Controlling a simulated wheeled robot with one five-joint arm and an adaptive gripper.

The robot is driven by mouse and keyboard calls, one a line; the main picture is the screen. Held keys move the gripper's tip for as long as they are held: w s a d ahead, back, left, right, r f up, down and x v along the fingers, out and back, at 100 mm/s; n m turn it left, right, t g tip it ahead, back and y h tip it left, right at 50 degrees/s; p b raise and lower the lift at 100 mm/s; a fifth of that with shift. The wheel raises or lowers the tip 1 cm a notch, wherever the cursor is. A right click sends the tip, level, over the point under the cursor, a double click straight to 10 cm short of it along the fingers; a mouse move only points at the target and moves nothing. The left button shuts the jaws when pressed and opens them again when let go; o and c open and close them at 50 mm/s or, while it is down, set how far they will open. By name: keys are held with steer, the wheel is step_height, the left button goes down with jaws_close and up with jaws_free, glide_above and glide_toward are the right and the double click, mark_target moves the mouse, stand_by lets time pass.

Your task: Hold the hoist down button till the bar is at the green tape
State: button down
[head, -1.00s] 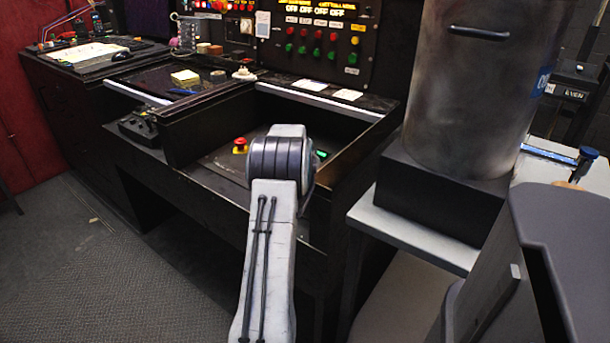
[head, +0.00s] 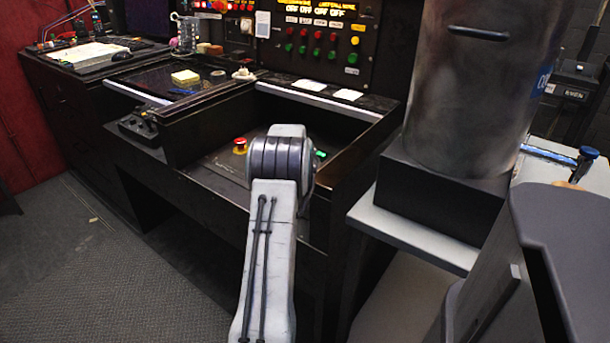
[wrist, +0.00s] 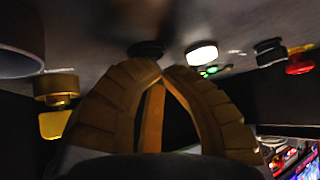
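No bar can be made out.
A large metal cylinder (head: 475,90) stands at right. In the wrist view a yellow-brown knob (wrist: 56,88) is at left.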

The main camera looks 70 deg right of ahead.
steer(key=shift+r+p, duration=0.5)
steer(key=shift+r, duration=0.35)
steer(key=shift+r, duration=0.1)
steer(key=shift+r+p, duration=1.65)
steer(key=shift+r, duration=0.8)
